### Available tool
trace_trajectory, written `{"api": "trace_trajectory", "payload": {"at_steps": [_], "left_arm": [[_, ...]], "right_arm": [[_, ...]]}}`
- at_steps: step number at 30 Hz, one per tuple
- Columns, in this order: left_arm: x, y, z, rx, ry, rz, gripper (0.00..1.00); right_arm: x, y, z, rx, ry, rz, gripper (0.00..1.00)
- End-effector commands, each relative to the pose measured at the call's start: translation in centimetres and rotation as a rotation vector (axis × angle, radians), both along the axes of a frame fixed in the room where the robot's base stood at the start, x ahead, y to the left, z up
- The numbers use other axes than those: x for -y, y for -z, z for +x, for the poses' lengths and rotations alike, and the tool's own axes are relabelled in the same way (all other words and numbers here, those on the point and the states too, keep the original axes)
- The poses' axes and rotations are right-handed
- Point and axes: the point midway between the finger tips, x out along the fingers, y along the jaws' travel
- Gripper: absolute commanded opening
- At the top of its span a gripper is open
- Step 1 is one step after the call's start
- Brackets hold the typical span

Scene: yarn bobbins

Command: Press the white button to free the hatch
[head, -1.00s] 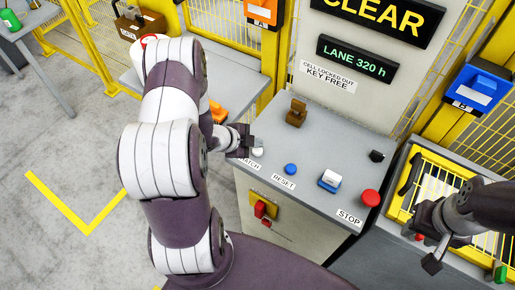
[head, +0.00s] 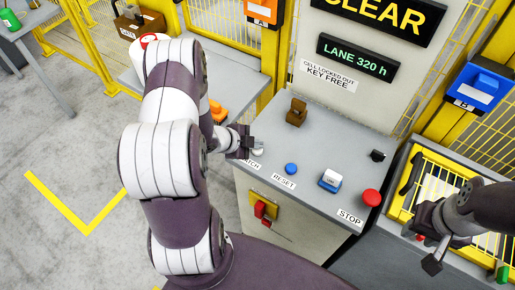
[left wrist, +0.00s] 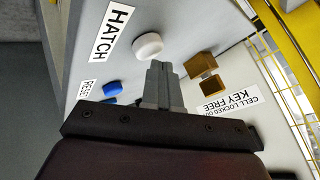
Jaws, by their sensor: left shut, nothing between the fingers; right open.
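The white button (left wrist: 148,45) sits on the grey console beside the HATCH label (left wrist: 115,31). In the head view the white button (head: 257,152) is partly hidden by my left gripper (head: 250,143). My left gripper is shut and empty; in the left wrist view its fingertips (left wrist: 160,66) are close to the button's edge. I cannot tell whether they touch it. My right gripper (head: 426,250) is open over the yellow-framed hatch (head: 470,165) at the right.
The console (head: 330,140) also bears a blue RESET button (head: 291,168), a blue-and-white switch (head: 330,180), a red STOP button (head: 371,197), a brown block (head: 297,112) and a small black part (head: 377,155). A red key-like part (head: 264,209) is on the console's front.

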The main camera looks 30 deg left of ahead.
Motion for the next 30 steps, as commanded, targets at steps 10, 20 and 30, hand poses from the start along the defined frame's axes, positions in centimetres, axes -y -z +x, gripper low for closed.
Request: {"api": "trace_trajectory", "payload": {"at_steps": [10, 20, 30], "left_arm": [[0.0, 0.2, 0.0, 0.000, 0.000, 0.000, 0.00], [0.0, 0.6, 0.0, 0.000, 0.000, 0.000, 0.00], [0.0, 1.0, 0.0, -0.001, 0.000, -0.001, 0.00]], "right_arm": [[0.0, 0.2, 0.0, 0.000, 0.000, 0.000, 0.43], [0.0, 0.5, 0.0, 0.000, 0.000, 0.000, 0.43], [0.0, 0.8, 0.0, 0.000, 0.000, 0.000, 0.43]]}}
